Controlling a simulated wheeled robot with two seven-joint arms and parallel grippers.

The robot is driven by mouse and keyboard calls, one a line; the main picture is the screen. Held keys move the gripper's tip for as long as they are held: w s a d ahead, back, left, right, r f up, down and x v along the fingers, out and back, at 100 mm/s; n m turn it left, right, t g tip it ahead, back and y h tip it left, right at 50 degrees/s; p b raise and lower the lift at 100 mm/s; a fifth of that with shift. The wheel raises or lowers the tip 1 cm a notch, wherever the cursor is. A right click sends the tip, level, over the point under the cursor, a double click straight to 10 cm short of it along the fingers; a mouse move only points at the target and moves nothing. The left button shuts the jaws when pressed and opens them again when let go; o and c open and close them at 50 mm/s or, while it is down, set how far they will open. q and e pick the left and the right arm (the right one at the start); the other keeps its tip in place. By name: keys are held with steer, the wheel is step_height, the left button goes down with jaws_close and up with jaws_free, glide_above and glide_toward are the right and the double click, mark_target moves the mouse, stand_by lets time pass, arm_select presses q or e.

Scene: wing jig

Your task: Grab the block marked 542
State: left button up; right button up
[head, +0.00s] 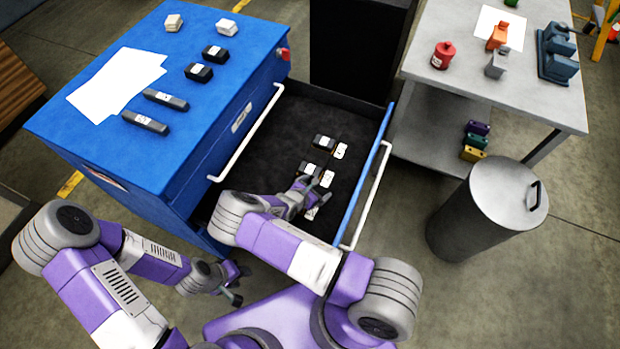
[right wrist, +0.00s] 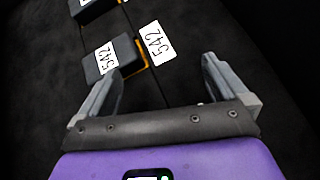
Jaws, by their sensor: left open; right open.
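A small dark block marked 542 (right wrist: 101,66) lies on the dark drawer floor in the right wrist view, with an orange edge on its right side. A white card marked 542 (right wrist: 157,43) lies to its right. My right gripper (right wrist: 161,68) is open and empty; its left fingertip is close to the block's lower right corner, and the block is not between the fingers. In the head view the right gripper (head: 316,187) is down inside the drawer, near a dark block (head: 309,168). My left gripper (head: 239,284) is open and empty, outside the drawer.
Another dark block (head: 323,142) with a card (head: 341,151) lies farther back in the drawer (head: 262,135). The drawer's blue front (head: 372,170) and handle bound it on the right. The blue cabinet (head: 75,75) stands left; a grey bin (head: 480,215) stands right.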

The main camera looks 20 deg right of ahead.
mark_target(311, 166)
steer(key=w+n+t, duration=0.1)
steer(key=w+a+n+t+b, duration=0.1)
steer(key=w, duration=0.1)
steer(key=w+a+n+t+h, duration=0.1)
steer(key=w+n+t, duration=0.1)
steer(key=shift+a+r+b, duration=0.25)
steer(key=shift+r+b, duration=0.05)
steer(key=shift+w+d, duration=0.1)
steer(key=shift+w, duration=0.2)
steer(key=b+x, duration=0.3)
steer(key=x, duration=0.3)
steer(key=shift+w+d+f, duration=0.2)
steer(key=shift+w+d, duration=0.05)
arm_select(q)
step_height(311, 166, down, 6)
steer(key=shift+r, duration=0.1)
arm_select(e)
steer(key=shift+r, duration=0.1)
steer(key=shift+c, duration=0.5)
steer(key=c, duration=1)
steer(key=shift+r, duration=0.1)
